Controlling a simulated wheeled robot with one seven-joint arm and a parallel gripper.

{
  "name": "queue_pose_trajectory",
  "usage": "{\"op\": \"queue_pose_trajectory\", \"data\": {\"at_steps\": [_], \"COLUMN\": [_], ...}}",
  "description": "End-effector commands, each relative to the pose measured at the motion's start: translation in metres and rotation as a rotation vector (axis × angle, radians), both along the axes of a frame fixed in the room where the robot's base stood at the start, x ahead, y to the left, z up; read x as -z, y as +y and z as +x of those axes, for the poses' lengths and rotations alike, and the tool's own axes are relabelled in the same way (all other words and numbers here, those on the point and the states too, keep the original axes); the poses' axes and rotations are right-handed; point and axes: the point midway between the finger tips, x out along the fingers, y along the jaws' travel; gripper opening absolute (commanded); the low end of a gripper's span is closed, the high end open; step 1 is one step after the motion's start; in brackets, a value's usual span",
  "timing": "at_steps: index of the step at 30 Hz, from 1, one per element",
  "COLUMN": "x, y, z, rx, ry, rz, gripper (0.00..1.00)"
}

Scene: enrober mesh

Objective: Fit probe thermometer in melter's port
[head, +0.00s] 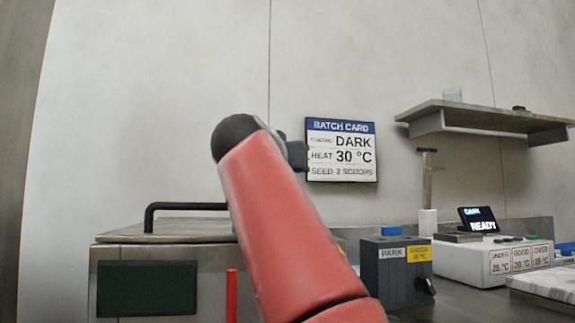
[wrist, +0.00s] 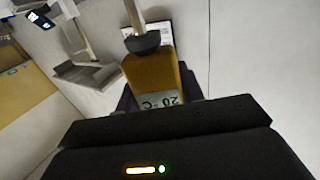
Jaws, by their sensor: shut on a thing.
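The probe thermometer (wrist: 152,75) has an amber body, a small display reading 20 °C, a dark collar and a thin metal stem. It shows in the wrist view, with the stem pointing away toward the top of the picture. My gripper (wrist: 160,98) is shut on its body and holds it in the air. In the head view my red arm hides the gripper and the probe. A steel cabinet (head: 215,262) with a black-handled lid and dark green panel stands at left in the head view; it may be the melter. I see no port.
A batch card (head: 341,150) reading DARK, 30 °C hangs on the wall. A grey box (head: 392,280) marked PARK and a white unit (head: 470,262) with UNDER, GOOD, OVER labels stand at right. A wall shelf (head: 485,115) juts out above. A display (head: 478,219) reads DARK READY.

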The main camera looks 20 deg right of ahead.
Motion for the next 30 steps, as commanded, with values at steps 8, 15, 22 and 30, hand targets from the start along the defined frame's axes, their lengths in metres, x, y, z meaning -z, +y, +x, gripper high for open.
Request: {"op": "queue_pose_trajectory", "data": {"at_steps": [8, 15, 22, 30], "x": [0.008, 0.014, 0.020, 0.019], "y": [0.000, 0.000, 0.000, 0.000], "z": [0.000, 0.000, 0.000, 0.000], "rx": [0.000, 0.000, 0.000, 0.000], "ry": [-0.001, -0.001, -0.001, 0.000], "rz": [-0.001, -0.001, -0.001, 0.000], "gripper": [0.14, 0.14, 0.14, 0.63]}}
